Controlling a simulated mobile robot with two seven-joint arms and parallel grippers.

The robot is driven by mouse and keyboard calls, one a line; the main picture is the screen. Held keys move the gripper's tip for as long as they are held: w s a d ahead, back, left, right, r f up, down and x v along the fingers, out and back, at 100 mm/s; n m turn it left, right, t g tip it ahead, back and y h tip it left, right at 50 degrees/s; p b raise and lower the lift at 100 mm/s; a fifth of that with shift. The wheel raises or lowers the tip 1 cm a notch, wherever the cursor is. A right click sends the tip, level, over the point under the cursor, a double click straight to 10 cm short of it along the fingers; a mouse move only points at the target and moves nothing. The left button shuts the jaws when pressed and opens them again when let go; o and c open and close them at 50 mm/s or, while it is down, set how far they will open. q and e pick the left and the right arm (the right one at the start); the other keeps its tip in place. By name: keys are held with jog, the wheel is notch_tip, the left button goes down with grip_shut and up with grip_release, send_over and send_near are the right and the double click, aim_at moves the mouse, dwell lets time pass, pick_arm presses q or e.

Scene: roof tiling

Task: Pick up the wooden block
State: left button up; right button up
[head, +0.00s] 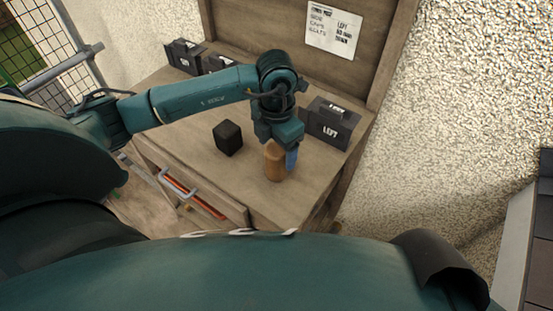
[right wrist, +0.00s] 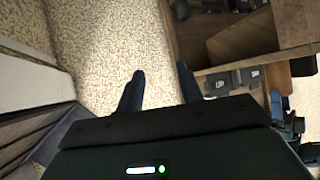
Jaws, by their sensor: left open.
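The wooden block (head: 274,165) is tan with a narrower top and stands upright near the front right part of the wooden workbench (head: 185,130). My left gripper (head: 283,150) is open and points down at the block's top. One blue finger shows just right of the block; the other finger is hidden. I cannot tell whether the fingers touch the block. My right gripper (right wrist: 158,88) shows in the right wrist view with its two fingers apart and nothing between them.
A black block (head: 228,138) stands on the bench left of the wooden block. A dark case marked LEFT (head: 331,124) stands behind on the right. More dark cases (head: 184,57) stand at the back left. A drawer with a red item (head: 192,194) is at the bench front.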

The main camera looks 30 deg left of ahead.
pick_arm(q)
notch_tip(320, 180, down, 4)
jog(key=shift+s+f+p, duration=0.1)
jog(key=shift+s+p, duration=0.05)
jog(key=shift+p, duration=0.15)
jog(key=shift+c, duration=0.3)
jog(key=c, duration=1.1)
notch_tip(320, 180, up, 10)
jog(key=shift+r+b, duration=0.1)
jog(key=shift+b, duration=0.4)
jog(key=o, duration=0.5)
jog(key=c, duration=0.4)
